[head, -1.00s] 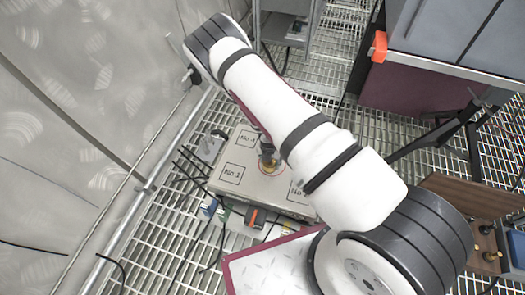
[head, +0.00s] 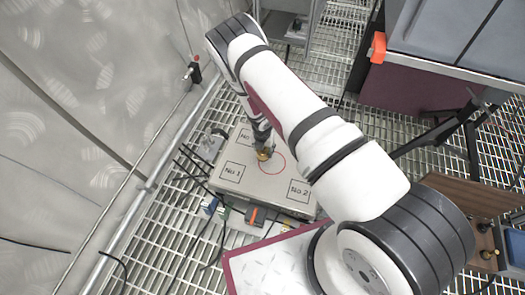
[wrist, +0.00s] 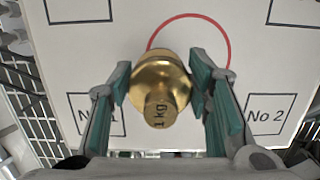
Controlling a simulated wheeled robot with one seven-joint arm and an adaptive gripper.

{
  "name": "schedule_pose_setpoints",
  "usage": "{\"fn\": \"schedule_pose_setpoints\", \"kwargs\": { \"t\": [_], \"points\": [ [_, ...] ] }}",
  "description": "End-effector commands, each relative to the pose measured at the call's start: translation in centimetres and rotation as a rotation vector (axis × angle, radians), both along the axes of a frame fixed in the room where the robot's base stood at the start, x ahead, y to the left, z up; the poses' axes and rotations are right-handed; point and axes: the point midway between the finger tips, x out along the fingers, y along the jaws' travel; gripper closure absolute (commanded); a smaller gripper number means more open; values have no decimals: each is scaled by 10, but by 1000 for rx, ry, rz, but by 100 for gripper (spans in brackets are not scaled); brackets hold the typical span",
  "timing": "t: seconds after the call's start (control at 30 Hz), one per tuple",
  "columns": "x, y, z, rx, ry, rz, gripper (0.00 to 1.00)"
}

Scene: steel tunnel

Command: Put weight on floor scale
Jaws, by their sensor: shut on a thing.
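The brass weight (wrist: 160,95), marked 1 kg, is between the green-padded fingers of my gripper (wrist: 161,78), which is shut on it. In the head view the weight (head: 264,154) shows at the lower end of my gripper (head: 263,146), over the left part of the red circle. The floor scale (head: 240,190) is a pale square plate with a red circle and numbered boxes; its plate (wrist: 110,40) fills most of the wrist view. The weight overlaps the circle's lower edge there. I cannot tell whether it touches the plate.
The scale stands on a metal grating floor (head: 165,245) with cables at its left. A pipe rail (head: 150,185) runs along the left wall. A dark red-sided cabinet (head: 400,90) stands at the upper right. A wooden block (head: 460,205) with brass pieces is at right.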

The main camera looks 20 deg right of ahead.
Motion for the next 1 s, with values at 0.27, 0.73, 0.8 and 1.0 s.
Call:
{"fn": "schedule_pose_setpoints", "kwargs": {
  "t": [0.27, 0.73, 0.8, 1.0],
  "points": [
    [8, 3, 3, -6, 7, 9, 100],
    [8, 2, -35, -5, 7, 2, 100],
    [8, 2, -34, -5, 7, 2, 100],
    [8, 2, -34, -5, 7, 2, 100]
  ]
}}
